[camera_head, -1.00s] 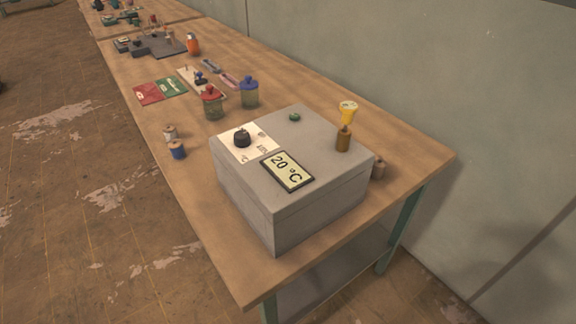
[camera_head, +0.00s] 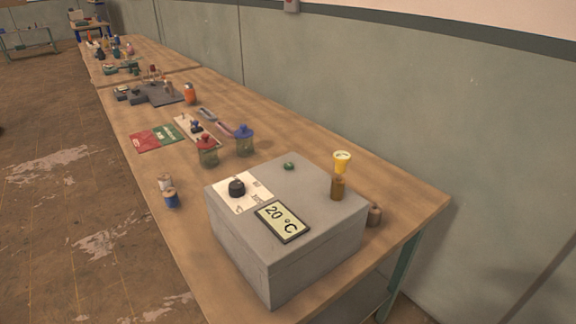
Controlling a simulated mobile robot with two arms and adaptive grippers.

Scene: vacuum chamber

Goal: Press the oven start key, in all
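The oven is a grey box (camera_head: 290,262) on the near end of the wooden table. Its top carries a black knob (camera_head: 237,187) on a white dial plate, a display (camera_head: 282,221) reading 20 °C, and a small green key (camera_head: 289,166) towards the back. The key looks like the start key, but no label on it is readable. Neither of my grippers shows in the head view.
A brown bottle (camera_head: 338,187) with a yellow funnel-like top (camera_head: 342,160) stands at the oven's right side. Jars with red (camera_head: 206,150) and blue (camera_head: 243,140) lids stand behind it. Spools (camera_head: 170,197) stand left. A wall runs along the right.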

